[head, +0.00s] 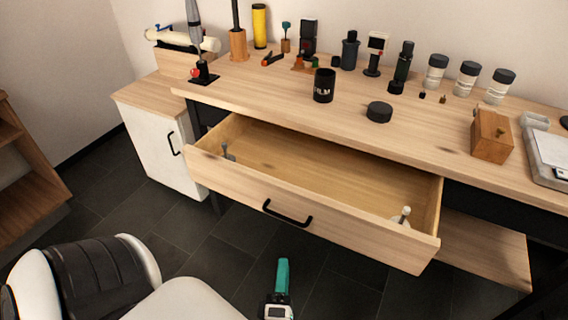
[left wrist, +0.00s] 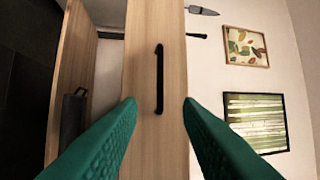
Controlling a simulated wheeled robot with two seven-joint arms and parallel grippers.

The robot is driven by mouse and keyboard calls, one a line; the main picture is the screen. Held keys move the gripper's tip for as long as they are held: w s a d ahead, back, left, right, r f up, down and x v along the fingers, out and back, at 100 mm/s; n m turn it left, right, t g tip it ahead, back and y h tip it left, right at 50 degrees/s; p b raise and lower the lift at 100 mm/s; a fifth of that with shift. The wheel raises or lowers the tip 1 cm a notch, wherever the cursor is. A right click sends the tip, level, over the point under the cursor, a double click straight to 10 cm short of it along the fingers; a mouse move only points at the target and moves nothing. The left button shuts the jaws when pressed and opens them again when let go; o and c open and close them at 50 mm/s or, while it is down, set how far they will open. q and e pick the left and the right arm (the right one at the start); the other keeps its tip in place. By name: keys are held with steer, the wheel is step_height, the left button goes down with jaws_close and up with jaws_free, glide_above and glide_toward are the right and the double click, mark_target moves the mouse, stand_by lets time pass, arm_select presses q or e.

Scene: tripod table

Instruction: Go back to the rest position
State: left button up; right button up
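My left gripper (head: 281,272) shows at the bottom of the head view, in front of and apart from the open drawer (head: 290,205). In the left wrist view its two teal fingers (left wrist: 160,102) stand wide apart with nothing between them. Beyond them is a wooden front with a black handle (left wrist: 159,78), at a distance. My right gripper is not in view.
The drawer juts out from the worktop (head: 420,130) and holds a small grey item (head: 228,153) and a white item (head: 402,217). A black film canister (head: 324,85) and a wooden box (head: 491,136) stand on top. Dark tiled floor (head: 215,260) is clear.

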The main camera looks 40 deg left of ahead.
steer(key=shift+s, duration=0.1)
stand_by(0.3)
